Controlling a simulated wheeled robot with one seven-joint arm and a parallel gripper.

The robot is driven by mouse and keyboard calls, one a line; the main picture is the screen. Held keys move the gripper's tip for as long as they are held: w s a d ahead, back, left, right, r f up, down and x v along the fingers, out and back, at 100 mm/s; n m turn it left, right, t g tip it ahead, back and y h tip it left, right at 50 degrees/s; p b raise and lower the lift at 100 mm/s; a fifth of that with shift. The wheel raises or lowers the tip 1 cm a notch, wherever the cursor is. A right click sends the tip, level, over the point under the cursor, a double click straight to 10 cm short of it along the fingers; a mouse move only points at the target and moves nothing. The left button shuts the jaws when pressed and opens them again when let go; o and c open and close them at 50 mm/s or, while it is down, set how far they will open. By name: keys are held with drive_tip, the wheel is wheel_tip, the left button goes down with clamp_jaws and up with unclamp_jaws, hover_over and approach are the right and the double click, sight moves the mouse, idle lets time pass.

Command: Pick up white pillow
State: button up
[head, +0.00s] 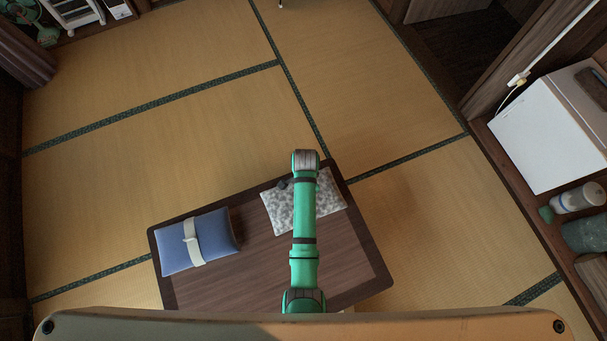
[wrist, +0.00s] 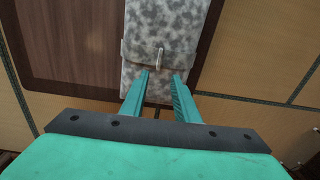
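The white pillow (head: 281,211), with a mottled grey pattern, lies on the low dark wooden table (head: 270,262) near its far edge. My green arm crosses in front of it in the head view and hides its middle. In the wrist view the pillow (wrist: 165,30) is ahead of and partly between the fingers, with a small pale tab on it. My gripper (wrist: 161,77) is open, its two teal fingers spread apart at the pillow's near part. I cannot tell whether the fingers touch it.
A blue pillow (head: 203,241) with a white band lies at the table's left end. A white box-shaped appliance (head: 545,135) and bottles stand on the right. The tatami floor (head: 170,120) beyond the table is clear.

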drive_tip(key=shift+a+f, duration=0.15)
drive_tip(key=shift+f, duration=2.4)
drive_tip(key=shift+a+f, duration=0.1)
drive_tip(key=shift+f, duration=2.45)
drive_tip(key=shift+c, duration=0.7)
clamp_jaws()
drive_tip(key=shift+w+r, duration=0.1)
